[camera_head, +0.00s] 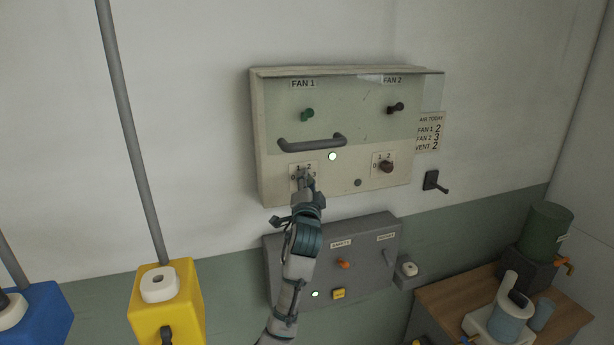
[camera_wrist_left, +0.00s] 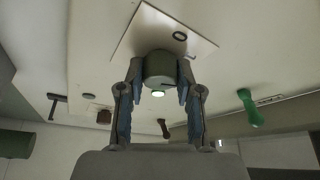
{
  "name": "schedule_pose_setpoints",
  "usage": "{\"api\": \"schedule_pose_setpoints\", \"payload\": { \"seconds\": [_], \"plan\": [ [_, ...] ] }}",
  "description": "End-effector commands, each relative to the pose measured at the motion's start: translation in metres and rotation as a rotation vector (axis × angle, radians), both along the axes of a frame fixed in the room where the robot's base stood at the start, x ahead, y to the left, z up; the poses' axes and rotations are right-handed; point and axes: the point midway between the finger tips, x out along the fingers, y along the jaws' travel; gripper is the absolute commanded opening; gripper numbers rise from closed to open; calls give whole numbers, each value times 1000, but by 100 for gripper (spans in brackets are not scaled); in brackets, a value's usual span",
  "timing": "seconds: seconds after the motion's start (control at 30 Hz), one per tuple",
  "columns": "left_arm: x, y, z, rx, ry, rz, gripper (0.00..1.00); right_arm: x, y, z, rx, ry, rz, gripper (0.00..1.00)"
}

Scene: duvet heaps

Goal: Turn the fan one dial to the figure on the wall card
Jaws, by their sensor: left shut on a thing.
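The fan one dial is a grey-green round knob (camera_wrist_left: 160,66) on a white plate (camera_wrist_left: 140,30) with figures. My left gripper (camera_head: 303,185) is shut on this dial, one finger on each side in the left wrist view (camera_wrist_left: 160,84). In the head view the gripper hides most of the dial; the plate's figures 0, 1, 2 and 3 show around it. The dial's pointer cannot be made out. The wall card (camera_head: 430,131), right of the panel, reads FAN 1 2, FAN 2 3, VENT 2. My right gripper is not in view.
The beige panel (camera_head: 355,202) also bears a grey bar handle (camera_head: 312,142), a green knob (camera_head: 307,114), a black knob (camera_head: 396,107), a lit white lamp (camera_head: 332,156) and the dark red FAN 2 dial (camera_head: 386,167). A grey box (camera_head: 385,225) sits below. A black lever (camera_head: 432,181) is at right.

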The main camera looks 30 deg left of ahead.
Motion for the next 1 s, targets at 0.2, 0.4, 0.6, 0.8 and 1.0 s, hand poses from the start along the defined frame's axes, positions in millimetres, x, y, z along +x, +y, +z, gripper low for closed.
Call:
{"api": "schedule_pose_setpoints", "payload": {
  "seconds": [0.2,0.4,0.6,0.8,1.0],
  "plan": [
    [0,1,0,134,156,3,0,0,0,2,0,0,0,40],
    [0,1,0,256,301,2,0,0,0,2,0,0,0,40],
    [0,2,0,368,435,3,0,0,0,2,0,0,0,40],
    [0,1,0,458,542,3,0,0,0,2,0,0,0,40],
    [0,1,-1,519,614,1,0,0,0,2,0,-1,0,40]
  ]
}}
